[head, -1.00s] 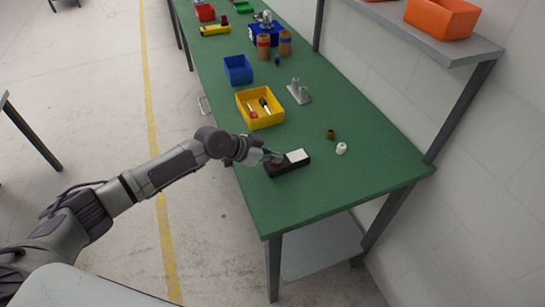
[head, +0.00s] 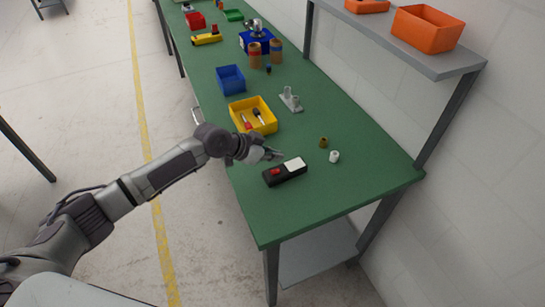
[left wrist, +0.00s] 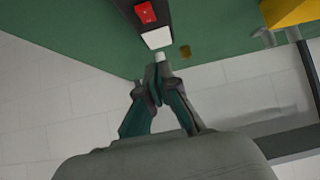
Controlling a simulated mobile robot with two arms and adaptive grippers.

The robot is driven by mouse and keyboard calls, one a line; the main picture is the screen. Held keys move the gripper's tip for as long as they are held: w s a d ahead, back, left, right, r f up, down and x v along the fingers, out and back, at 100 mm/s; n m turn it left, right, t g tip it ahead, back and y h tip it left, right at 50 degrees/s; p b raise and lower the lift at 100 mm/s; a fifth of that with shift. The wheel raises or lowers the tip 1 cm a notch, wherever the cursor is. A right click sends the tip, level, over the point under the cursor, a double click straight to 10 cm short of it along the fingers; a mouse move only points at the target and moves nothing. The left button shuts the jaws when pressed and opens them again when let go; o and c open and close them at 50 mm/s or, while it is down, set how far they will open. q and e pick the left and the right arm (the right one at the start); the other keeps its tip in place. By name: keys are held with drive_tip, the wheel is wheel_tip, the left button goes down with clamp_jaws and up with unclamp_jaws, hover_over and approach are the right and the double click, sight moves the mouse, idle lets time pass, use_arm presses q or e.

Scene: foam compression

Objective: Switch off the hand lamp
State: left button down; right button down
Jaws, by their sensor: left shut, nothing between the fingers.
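The hand lamp (head: 272,180) is a black block lying on the green bench near its front end. It has a red switch (head: 275,172) and a white panel (head: 295,164); I cannot tell whether the panel glows. My left gripper (head: 279,156) is shut and empty, just behind the lamp and apart from the switch. In the left wrist view the shut fingertips (left wrist: 158,76) point toward the white panel (left wrist: 157,38), with the red switch (left wrist: 145,13) beyond it. My right gripper is not in view.
A yellow bin (head: 233,108) with screwdrivers stands behind the gripper, and a blue bin (head: 231,80) beyond it. A grey fixture (head: 290,99), a brown piece (head: 323,142) and a white piece (head: 334,157) stand to the right. The bench's near right corner is clear.

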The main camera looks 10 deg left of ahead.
use_arm(q)
drive_tip(key=r+b+v, duration=0.1)
drive_tip(key=b+v, duration=0.1)
drive_tip(key=v, duration=0.7)
drive_tip(key=shift+w+d, duration=0.3)
